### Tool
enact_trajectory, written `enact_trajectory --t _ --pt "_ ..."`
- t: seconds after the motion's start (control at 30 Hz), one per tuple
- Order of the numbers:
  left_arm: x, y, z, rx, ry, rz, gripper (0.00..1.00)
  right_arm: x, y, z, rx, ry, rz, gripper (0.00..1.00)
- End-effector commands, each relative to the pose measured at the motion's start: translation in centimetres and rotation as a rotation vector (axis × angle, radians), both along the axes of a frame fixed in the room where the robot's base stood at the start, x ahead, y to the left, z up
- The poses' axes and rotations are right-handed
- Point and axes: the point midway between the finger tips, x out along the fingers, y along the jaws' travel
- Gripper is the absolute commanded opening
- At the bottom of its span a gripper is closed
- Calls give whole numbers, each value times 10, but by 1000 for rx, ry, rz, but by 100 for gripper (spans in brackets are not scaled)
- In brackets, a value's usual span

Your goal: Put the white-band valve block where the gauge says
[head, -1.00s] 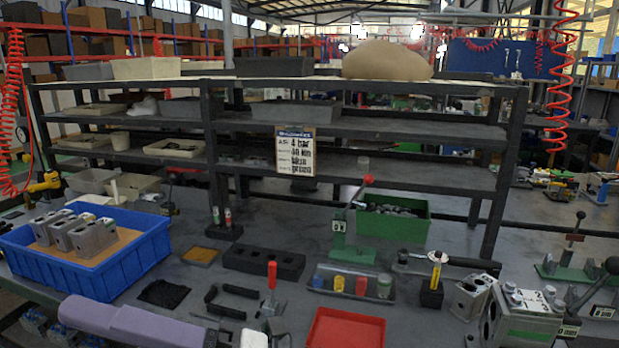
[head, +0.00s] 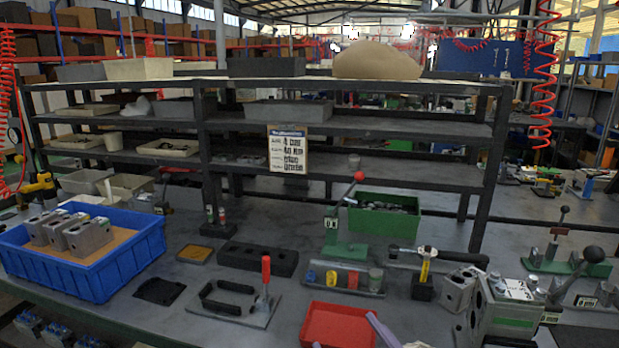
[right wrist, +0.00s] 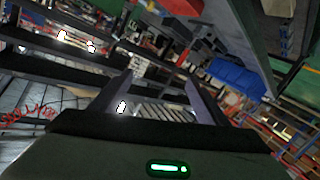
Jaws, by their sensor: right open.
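Several grey valve blocks (head: 88,237) stand in a blue crate (head: 120,272) at the left of the bench. Another grey block (head: 457,292) stands at the right, beside a larger metal unit with a lever (head: 512,308) that has a green band and a white marked plate. My left gripper is out of view.
A red tray (head: 337,325) lies at the front middle. A red-handled clamp (head: 264,290), a black slotted block (head: 257,259) and a tray of coloured parts (head: 345,279) stand nearby. A sign (head: 288,149) hangs on the shelf rack. A green bin (head: 383,217) stands behind.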

Motion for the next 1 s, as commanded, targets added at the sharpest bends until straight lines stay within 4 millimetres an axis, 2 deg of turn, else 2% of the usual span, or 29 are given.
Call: enact_trajectory --t 0.03,0.1,0.2,0.3,0.5,0.77,1.0 --pt "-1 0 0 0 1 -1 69 -14 -24 -31 8 126 -54 69" --pt "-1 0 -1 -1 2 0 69 -36 -52 -70 15 293 -122 69" --pt "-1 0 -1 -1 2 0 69 -76 -85 -114 19 504 -195 69" --pt "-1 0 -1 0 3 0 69 -113 -106 -143 18 663 -245 69" --pt "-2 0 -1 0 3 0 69 -176 -134 -176 11 896 -307 69" --pt "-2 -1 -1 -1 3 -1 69 -251 -157 -196 -4 1139 -363 69" --pt "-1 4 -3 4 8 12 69 -228 -143 -229 38 1052 -323 69"
